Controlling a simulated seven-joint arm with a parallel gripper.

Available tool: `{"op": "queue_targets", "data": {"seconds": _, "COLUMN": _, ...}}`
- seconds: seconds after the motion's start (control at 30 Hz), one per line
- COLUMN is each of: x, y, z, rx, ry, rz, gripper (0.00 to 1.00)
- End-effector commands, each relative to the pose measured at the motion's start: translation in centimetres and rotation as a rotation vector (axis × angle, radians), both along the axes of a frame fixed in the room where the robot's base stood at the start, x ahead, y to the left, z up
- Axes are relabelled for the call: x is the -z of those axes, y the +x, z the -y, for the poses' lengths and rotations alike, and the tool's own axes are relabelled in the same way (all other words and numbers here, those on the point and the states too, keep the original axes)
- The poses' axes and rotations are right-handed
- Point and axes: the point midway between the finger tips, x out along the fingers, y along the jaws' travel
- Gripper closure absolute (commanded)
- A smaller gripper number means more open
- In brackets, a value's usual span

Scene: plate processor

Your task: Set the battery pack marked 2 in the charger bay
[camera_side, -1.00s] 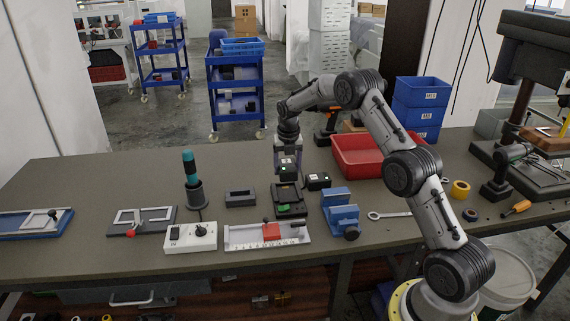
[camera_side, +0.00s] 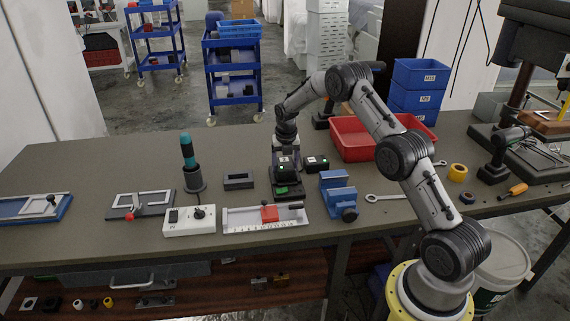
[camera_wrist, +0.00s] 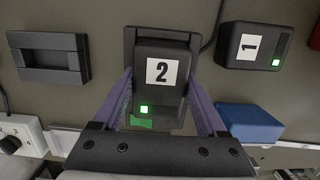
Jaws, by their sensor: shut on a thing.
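The battery pack marked 2 (camera_wrist: 162,72) is dark, with a white label and a lit green light. My gripper (camera_wrist: 160,88) is shut on its two sides. The dark charger (camera_wrist: 163,32) shows around the pack in the wrist view, with a green part at its front edge. In the side view the pack (camera_side: 284,164) is upright, low over the charger (camera_side: 292,193) and lined up with its bay. I cannot tell whether it is fully seated. The battery pack marked 1 (camera_wrist: 252,46) lies to the right, also with a green light, and shows in the side view (camera_side: 316,163).
A dark recessed block (camera_wrist: 48,58) stands left of the charger and a blue vise (camera_side: 338,195) to its right. A slide with a red block (camera_side: 269,213) and a white switch box (camera_side: 189,220) lie in front. A red bin (camera_side: 365,153) is behind.

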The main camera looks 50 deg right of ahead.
Motion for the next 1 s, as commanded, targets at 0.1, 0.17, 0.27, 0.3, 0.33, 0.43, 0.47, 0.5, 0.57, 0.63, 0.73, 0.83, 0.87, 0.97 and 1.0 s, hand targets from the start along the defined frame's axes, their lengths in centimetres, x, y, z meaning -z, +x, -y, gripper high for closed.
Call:
{"op": "queue_targets", "data": {"seconds": 0.1, "x": -0.14, "y": 0.1, "z": 0.04, "rx": 0.0, "ry": -0.001, "rz": 0.003, "gripper": 1.0}}
{"op": "queue_targets", "data": {"seconds": 0.17, "x": -0.15, "y": 0.1, "z": 0.04, "rx": 0.0, "ry": -0.001, "rz": 0.003, "gripper": 1.0}}
{"op": "queue_targets", "data": {"seconds": 0.27, "x": -0.15, "y": 0.08, "z": 0.04, "rx": 0.0, "ry": -0.001, "rz": 0.003, "gripper": 1.0}}
{"op": "queue_targets", "data": {"seconds": 0.3, "x": -0.15, "y": 0.08, "z": 0.04, "rx": 0.0, "ry": -0.001, "rz": 0.003, "gripper": 1.0}}
{"op": "queue_targets", "data": {"seconds": 0.33, "x": -0.15, "y": 0.09, "z": 0.03, "rx": 0.0, "ry": -0.001, "rz": 0.003, "gripper": 1.0}}
{"op": "queue_targets", "data": {"seconds": 0.43, "x": -0.11, "y": 0.09, "z": 0.03, "rx": 0.0, "ry": -0.001, "rz": 0.003, "gripper": 1.0}}
{"op": "queue_targets", "data": {"seconds": 0.47, "x": -0.09, "y": 0.08, "z": 0.04, "rx": 0.0, "ry": -0.001, "rz": 0.003, "gripper": 1.0}}
{"op": "queue_targets", "data": {"seconds": 0.5, "x": -0.06, "y": 0.08, "z": 0.04, "rx": 0.0, "ry": -0.001, "rz": 0.003, "gripper": 1.0}}
{"op": "queue_targets", "data": {"seconds": 0.57, "x": 0.01, "y": 0.08, "z": 0.04, "rx": 0.0, "ry": -0.001, "rz": 0.003, "gripper": 1.0}}
{"op": "queue_targets", "data": {"seconds": 0.63, "x": 0.1, "y": 0.08, "z": 0.04, "rx": 0.0, "ry": -0.001, "rz": 0.003, "gripper": 1.0}}
{"op": "queue_targets", "data": {"seconds": 0.73, "x": 0.24, "y": 0.08, "z": 0.04, "rx": 0.0, "ry": -0.001, "rz": 0.003, "gripper": 1.0}}
{"op": "queue_targets", "data": {"seconds": 0.83, "x": 0.37, "y": 0.1, "z": 0.04, "rx": 0.0, "ry": -0.001, "rz": 0.003, "gripper": 1.0}}
{"op": "queue_targets", "data": {"seconds": 0.87, "x": 0.42, "y": 0.09, "z": 0.05, "rx": 0.0, "ry": -0.001, "rz": 0.003, "gripper": 1.0}}
{"op": "queue_targets", "data": {"seconds": 0.97, "x": 0.56, "y": 0.1, "z": 0.04, "rx": 0.0, "ry": -0.001, "rz": 0.003, "gripper": 1.0}}
{"op": "queue_targets", "data": {"seconds": 1.0, "x": 0.61, "y": 0.09, "z": 0.04, "rx": 0.0, "ry": -0.001, "rz": 0.003, "gripper": 1.0}}
